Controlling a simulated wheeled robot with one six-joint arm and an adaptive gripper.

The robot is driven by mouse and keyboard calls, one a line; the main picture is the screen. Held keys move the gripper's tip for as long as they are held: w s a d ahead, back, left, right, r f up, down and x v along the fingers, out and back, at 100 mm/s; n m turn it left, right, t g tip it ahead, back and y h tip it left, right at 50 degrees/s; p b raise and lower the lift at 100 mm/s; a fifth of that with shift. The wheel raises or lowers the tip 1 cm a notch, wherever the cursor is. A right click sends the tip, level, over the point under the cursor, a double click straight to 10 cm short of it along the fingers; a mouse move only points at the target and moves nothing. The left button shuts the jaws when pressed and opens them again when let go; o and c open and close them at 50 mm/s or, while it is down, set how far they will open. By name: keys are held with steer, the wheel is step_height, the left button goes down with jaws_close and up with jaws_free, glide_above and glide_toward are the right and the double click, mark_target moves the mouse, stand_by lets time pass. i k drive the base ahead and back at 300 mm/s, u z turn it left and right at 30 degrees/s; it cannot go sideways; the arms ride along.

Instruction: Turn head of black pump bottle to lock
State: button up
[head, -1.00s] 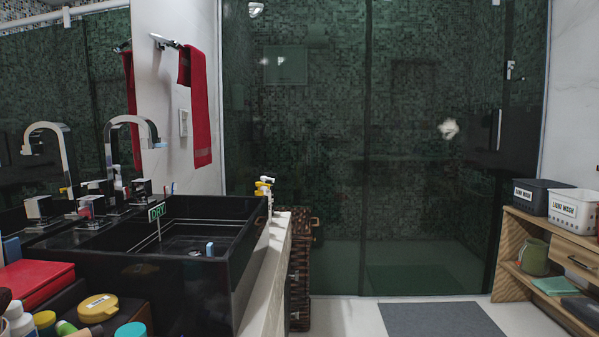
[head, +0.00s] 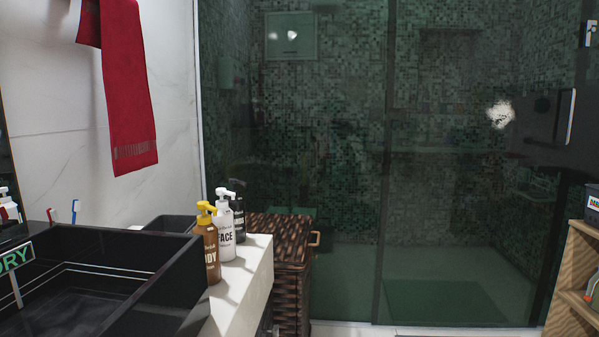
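The black pump bottle (head: 238,219) stands upright at the far end of the pale counter in the head view. It is partly hidden behind the white pump bottle (head: 225,228), which is labelled FACE. A brown pump bottle (head: 210,251) with a yellow head stands nearest, in front of the white one. The black bottle's head is dark and mostly hidden, so I cannot tell which way it points. My gripper is not in view.
A black vessel sink (head: 180,290) lies left of the bottles. A dark wicker basket (head: 292,270) stands just beyond the counter (head: 247,268). A red towel (head: 130,90) hangs on the wall. A wooden shelf (head: 577,275) stands at the right, with open floor between.

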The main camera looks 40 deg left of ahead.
mark_target(238, 204)
steer(key=u, duration=0.2)
steer(key=i, duration=1.1)
steer(key=u, duration=0.55)
